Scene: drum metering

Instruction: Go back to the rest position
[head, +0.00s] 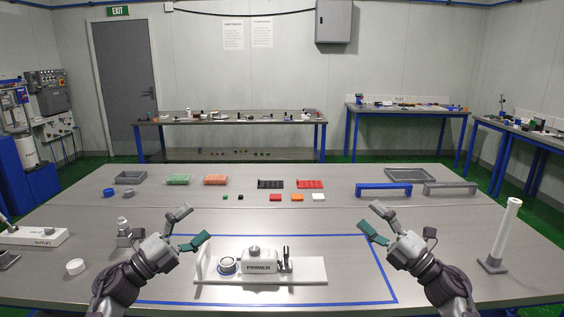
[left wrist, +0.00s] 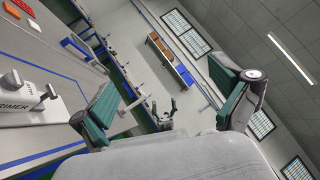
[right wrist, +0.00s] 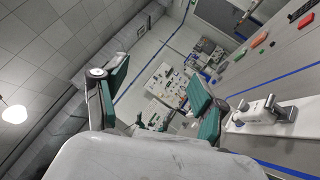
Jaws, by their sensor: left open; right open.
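My left gripper (head: 190,226) is open and empty, above the table at the left of the primer unit. Its two green-padded fingers stand wide apart in the left wrist view (left wrist: 165,105). My right gripper (head: 372,220) is open and empty, above the table at the right of the unit. Its spread fingers also show in the right wrist view (right wrist: 155,95). The white primer unit (head: 259,262), labelled PRIMER, sits on a white base inside a blue taped outline (head: 350,303). Neither gripper touches it.
A white post (head: 504,230) stands right. Behind are trays, coloured blocks, a blue handle (head: 384,190) and a grey handle (head: 450,188).

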